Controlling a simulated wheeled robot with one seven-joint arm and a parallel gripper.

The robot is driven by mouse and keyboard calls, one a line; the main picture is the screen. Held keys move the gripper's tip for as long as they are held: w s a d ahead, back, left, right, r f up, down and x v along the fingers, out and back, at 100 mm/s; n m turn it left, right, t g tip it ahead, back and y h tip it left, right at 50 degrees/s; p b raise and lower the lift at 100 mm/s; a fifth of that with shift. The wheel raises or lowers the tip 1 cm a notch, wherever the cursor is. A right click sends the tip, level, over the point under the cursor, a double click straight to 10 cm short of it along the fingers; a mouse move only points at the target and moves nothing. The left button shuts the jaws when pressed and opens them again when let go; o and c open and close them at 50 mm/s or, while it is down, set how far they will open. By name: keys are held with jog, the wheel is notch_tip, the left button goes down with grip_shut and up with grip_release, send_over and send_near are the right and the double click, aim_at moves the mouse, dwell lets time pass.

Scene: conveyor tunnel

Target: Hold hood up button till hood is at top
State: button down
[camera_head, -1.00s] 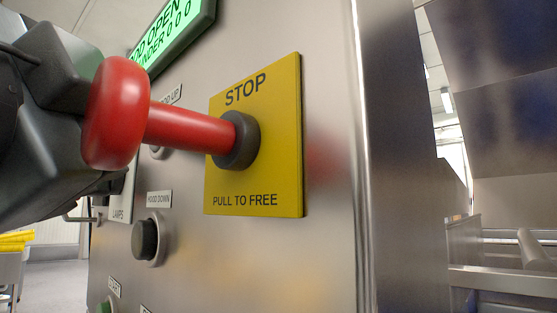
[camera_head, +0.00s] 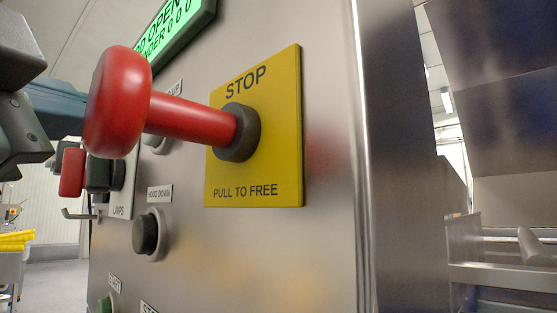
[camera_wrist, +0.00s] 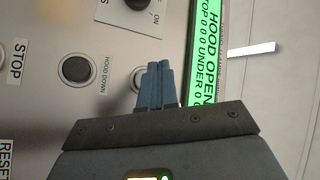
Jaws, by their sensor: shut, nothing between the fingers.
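The hood up button (camera_head: 155,143) is on the steel panel, mostly hidden behind the red stop knob in the head view. In the wrist view a round button (camera_wrist: 138,79) shows partly behind my fingers. My gripper (camera_wrist: 158,68) is shut and empty, its blue fingers pointing toward the panel beside that button. I cannot tell whether they touch it. In the head view the fingertips are hidden behind the stop knob. The green display (camera_wrist: 207,60) reads HOOD OPEN. The hood down button (camera_head: 147,234) sits below; it also shows in the wrist view (camera_wrist: 76,69).
The long red stop knob (camera_head: 118,102) juts out from its yellow plate (camera_head: 275,130), close to my arm. A black rotary switch (camera_wrist: 138,3) is also on the panel.

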jog(key=s+a, duration=0.2)
jog(key=shift+s+a, duration=0.15)
jog(key=shift+s, duration=0.2)
dwell(0.9)
